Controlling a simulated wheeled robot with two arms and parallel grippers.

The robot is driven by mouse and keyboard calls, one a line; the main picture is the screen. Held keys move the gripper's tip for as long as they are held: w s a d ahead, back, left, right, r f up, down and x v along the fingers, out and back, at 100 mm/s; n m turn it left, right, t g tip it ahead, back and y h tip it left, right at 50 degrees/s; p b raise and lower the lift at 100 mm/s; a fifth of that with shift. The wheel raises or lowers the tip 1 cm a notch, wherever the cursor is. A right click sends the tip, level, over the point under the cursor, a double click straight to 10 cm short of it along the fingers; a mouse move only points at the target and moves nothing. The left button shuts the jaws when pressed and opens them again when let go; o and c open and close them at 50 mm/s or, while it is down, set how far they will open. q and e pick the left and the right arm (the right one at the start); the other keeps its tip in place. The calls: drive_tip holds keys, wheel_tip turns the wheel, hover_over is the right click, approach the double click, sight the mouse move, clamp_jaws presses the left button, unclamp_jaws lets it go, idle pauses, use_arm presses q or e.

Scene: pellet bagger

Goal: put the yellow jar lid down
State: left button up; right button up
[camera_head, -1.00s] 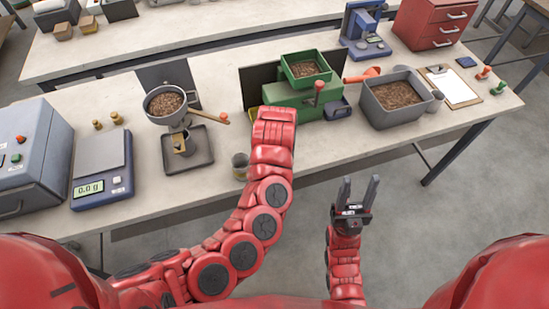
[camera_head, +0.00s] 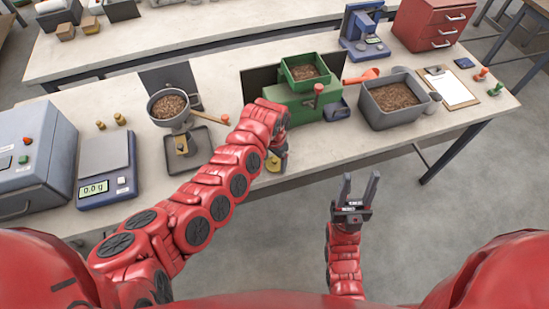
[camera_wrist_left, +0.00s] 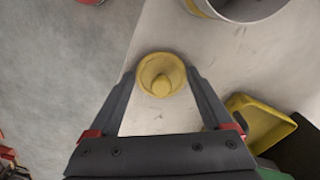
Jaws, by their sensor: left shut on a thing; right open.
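In the head view my left gripper (camera_head: 279,154) points down near the front edge of the bench, in front of the green machine. I cannot tell whether the lid touches the bench top. My right gripper (camera_head: 356,190) is open and empty, in front of the bench over the floor.
A round grey vessel (camera_wrist_left: 240,8) and a yellow tray (camera_wrist_left: 262,122) lie close to the lid in the wrist view. The green machine (camera_head: 300,103), grey pellet bin (camera_head: 385,118), hopper stand (camera_head: 178,148) and scale (camera_head: 105,170) stand on the bench (camera_head: 335,150). The bench front edge is near.

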sight(275, 160)
use_arm(q)
drive_tip(key=shift+d, duration=0.1)
drive_tip(key=shift+f, duration=0.2)
drive_tip(key=o, duration=1.1)
drive_tip(key=shift+r, duration=0.1)
drive_tip(key=shift+r, duration=0.25)
wheel_tip(275, 160, up, 12)
drive_tip(key=b, duration=0.3)
drive_tip(key=shift+f, duration=0.1)
